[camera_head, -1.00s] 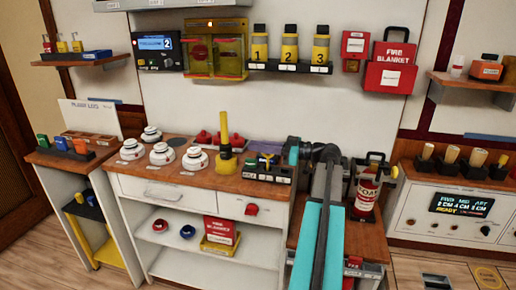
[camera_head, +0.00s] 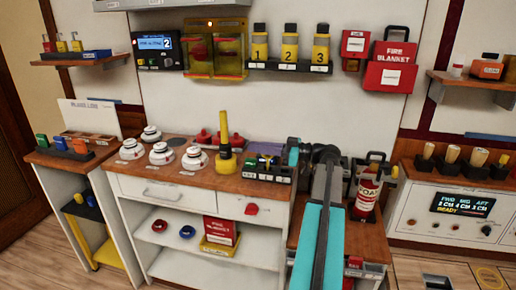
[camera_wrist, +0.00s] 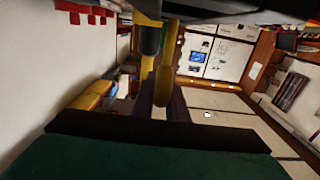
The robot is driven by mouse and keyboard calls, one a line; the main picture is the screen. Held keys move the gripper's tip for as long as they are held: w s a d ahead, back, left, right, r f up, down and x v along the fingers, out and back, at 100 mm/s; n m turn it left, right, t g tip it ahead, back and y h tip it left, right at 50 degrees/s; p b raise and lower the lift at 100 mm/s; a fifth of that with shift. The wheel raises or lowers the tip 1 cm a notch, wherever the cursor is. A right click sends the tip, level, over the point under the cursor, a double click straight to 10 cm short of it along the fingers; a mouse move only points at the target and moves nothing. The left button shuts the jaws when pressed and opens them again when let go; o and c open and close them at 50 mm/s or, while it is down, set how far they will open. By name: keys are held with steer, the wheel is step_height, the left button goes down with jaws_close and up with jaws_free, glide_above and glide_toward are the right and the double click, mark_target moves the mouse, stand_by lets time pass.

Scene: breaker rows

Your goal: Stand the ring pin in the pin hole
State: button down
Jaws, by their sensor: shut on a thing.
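My gripper (camera_head: 268,159) is over the back of a black rack (camera_head: 268,175) with white labels on the wooden counter. It is shut on a small yellow piece, probably the ring pin, which is mostly hidden by the gripper in the head view. In the wrist view a yellow rounded piece (camera_wrist: 166,75) stands between the dark fingers of my gripper (camera_wrist: 152,105). Its lower end is not clear, and I cannot tell whether it touches anything. The pin hole cannot be made out in either view.
A tall yellow post (camera_head: 224,140) stands on the counter just left of the rack. White round detectors (camera_head: 195,158) are further left, and red pieces (camera_head: 204,137) sit behind. A red extinguisher (camera_head: 367,190) stands to the right of my arm.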

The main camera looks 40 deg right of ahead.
steer(key=shift+f+b, duration=1.1)
steer(key=shift+b, duration=0.05)
steer(key=c, duration=1.7)
jaws_free()
steer(key=shift+o, duration=0.2)
steer(key=shift+s+d, duration=0.1)
steer(key=shift+s, duration=0.05)
steer(key=v, duration=1.3)
steer(key=shift+s+d+b, duration=0.15)
steer(key=shift+s+b, duration=0.1)
steer(key=shift+b, duration=0.05)
steer(key=shift+f, duration=0.1)
